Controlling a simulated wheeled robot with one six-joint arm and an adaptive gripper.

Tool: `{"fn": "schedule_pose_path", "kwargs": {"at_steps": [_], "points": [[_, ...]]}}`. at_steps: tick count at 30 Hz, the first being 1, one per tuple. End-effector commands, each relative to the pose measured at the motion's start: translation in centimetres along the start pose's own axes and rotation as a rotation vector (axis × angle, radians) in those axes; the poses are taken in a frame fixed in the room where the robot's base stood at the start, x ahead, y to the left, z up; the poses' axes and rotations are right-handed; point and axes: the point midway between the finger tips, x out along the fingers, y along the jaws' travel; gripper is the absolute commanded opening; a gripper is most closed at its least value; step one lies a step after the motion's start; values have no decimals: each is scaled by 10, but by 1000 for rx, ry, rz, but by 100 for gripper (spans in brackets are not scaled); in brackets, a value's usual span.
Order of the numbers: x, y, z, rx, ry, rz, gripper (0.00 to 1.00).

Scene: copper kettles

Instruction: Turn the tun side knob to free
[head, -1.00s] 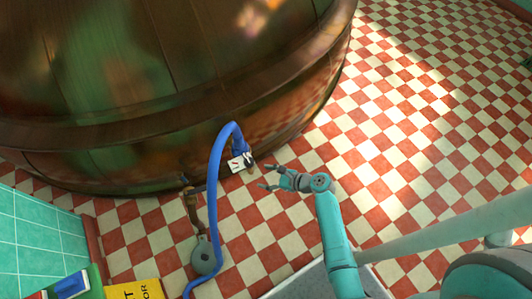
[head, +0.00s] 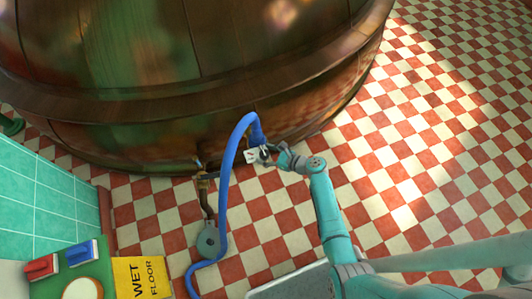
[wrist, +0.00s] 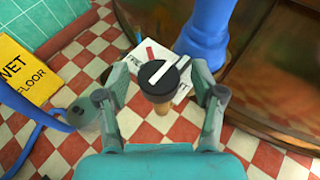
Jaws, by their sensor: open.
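The tun side knob (wrist: 157,84) is dark and round with a white bar across its face. It stands on a short brassy stem in front of a white label plate (wrist: 180,96) with black lettering and a small red mark. The lettering is partly hidden, and part of it seems to read "FREE". My gripper (wrist: 160,80) is open, with one finger on each side of the knob and gaps showing. In the head view my gripper (head: 270,155) is at the plate (head: 250,156), low on the tun (head: 200,110), and hides most of the knob.
A thick blue hose (head: 228,180) rises beside the plate and curves to the floor. A pipe (head: 206,195) leads to a grey round fitting (head: 208,241). A yellow wet floor sign (head: 142,277) is at lower left. Checkered floor (head: 440,170) is clear at right.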

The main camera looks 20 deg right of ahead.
Motion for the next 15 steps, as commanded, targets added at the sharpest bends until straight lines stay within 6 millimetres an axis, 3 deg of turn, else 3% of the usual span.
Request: {"fn": "schedule_pose_path", "kwargs": {"at_steps": [11, 12, 15], "points": [[7, 0, 0, 0, 0, 0, 68], [7, 0, 0, 0, 1, 0, 65], [7, 1, 0, 0, 1, 0, 40]]}}
